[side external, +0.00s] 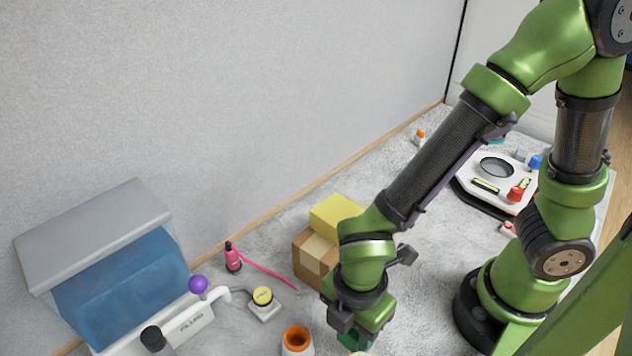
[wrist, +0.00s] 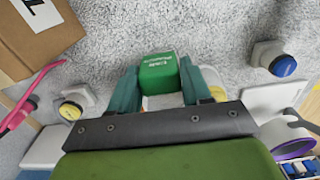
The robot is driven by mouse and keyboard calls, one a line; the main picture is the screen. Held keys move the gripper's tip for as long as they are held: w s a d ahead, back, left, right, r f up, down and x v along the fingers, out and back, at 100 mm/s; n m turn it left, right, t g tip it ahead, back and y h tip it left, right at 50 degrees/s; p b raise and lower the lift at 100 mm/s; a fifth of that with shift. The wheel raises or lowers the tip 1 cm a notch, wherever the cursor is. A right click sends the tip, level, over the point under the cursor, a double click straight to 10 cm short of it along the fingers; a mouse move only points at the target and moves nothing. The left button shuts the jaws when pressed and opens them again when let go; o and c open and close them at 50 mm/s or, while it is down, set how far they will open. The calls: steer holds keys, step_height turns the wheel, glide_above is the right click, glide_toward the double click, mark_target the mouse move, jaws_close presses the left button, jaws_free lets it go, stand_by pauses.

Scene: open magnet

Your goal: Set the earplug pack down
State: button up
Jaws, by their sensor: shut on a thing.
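The earplug pack appears to be the small green box with white lettering (wrist: 158,74) in the wrist view. My gripper (wrist: 160,82) is shut on it, with one teal finger on each side. In the side external view my gripper (side external: 355,338) points down at the lower edge of the picture, beside the cardboard box. The pack cannot be clearly told from the fingers there. Whether the pack touches the grey surface is unclear.
A cardboard box (side external: 309,257) and a yellow box (side external: 336,214) stand beside my gripper. An orange-and-white cup (side external: 297,342), a yellow-topped holder (side external: 263,303) and a pink bottle (side external: 232,257) are to its left. A blue-lidded jar (wrist: 281,64) shows in the wrist view.

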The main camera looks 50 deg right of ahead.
steer(key=shift+f, duration=1.2)
steer(key=o, duration=1)
steer(key=shift+f, duration=0.1)
steer(key=r, duration=1.2)
steer(key=shift+w+d+r, duration=0.2)
steer(key=w+d+r+m+t, duration=0.2)
steer(key=d+r+m, duration=0.1)
steer(key=d+m, duration=0.3)
steer(key=w+d+r+m+t+y, duration=0.1)
steer(key=w+d+r+m+t, duration=0.1)
steer(key=d+r+m, duration=0.2)
steer(key=w+d+r+m+t+y, duration=0.1)
steer(key=w+d+r+m+t, duration=0.1)
steer(key=d+m, duration=0.7)
steer(key=shift+w+r+m+t, duration=0.1)
steer(key=shift+r+m+t, duration=0.25)
steer(key=shift+m, duration=0.45)
steer(key=shift+w+r+m+t, duration=0.1)
steer(key=shift+r+m+t, duration=0.2)
steer(key=shift+m, duration=0.5)
